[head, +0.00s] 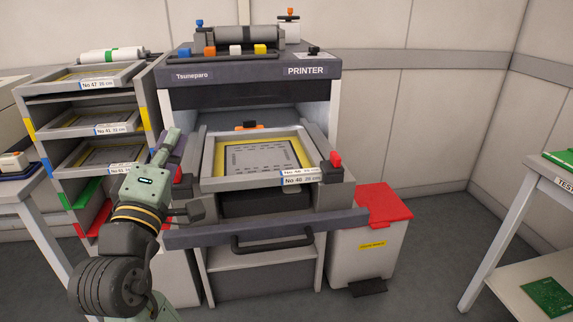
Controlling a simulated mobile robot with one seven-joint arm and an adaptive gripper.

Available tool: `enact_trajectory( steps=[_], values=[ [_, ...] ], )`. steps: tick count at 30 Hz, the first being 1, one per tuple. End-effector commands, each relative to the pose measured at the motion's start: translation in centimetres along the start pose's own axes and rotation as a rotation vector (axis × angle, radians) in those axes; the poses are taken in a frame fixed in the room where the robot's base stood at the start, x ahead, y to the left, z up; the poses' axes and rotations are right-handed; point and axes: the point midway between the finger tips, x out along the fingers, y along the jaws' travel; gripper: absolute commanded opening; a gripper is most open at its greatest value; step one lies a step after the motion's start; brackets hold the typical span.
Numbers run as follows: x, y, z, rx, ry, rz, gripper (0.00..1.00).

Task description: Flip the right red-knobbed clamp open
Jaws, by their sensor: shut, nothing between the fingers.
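The right red-knobbed clamp (335,160) stands at the right side of the printer's pulled-out tray; its red knob points up on a dark base. My gripper (172,135) is pale green and shut, with nothing seen between its fingers. It points away from me at the tray's left side, well to the left of the right clamp and apart from it. The framed stencil (213,160), with a yellow border and No 40 labels, lies between the two clamps.
The printer's drawer front with a dark handle (272,243) juts out below. A red-lidded bin (372,205) stands at its right. A table (555,180) with green boards is at far right. Floor between is clear.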

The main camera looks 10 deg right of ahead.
Motion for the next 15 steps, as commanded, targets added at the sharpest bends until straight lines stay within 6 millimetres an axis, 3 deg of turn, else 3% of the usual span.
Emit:
enact_trajectory(
  steps=[1, 3, 6, 10, 15],
  values=[
    [0.5, -1.1, 3.9, -0.093, -0.124, -0.029, 0.00],
    [0.5, -2.0, 8.4, -0.201, -0.274, -0.078, 0.00],
    [-0.1, -2.8, 13.2, -0.310, -0.438, -0.145, 0.00],
    [-1.1, -3.3, 16.8, -0.383, -0.560, -0.205, 0.00],
    [-1.5, -3.5, 17.8, -0.405, -0.600, -0.227, 0.00]
  ],
)
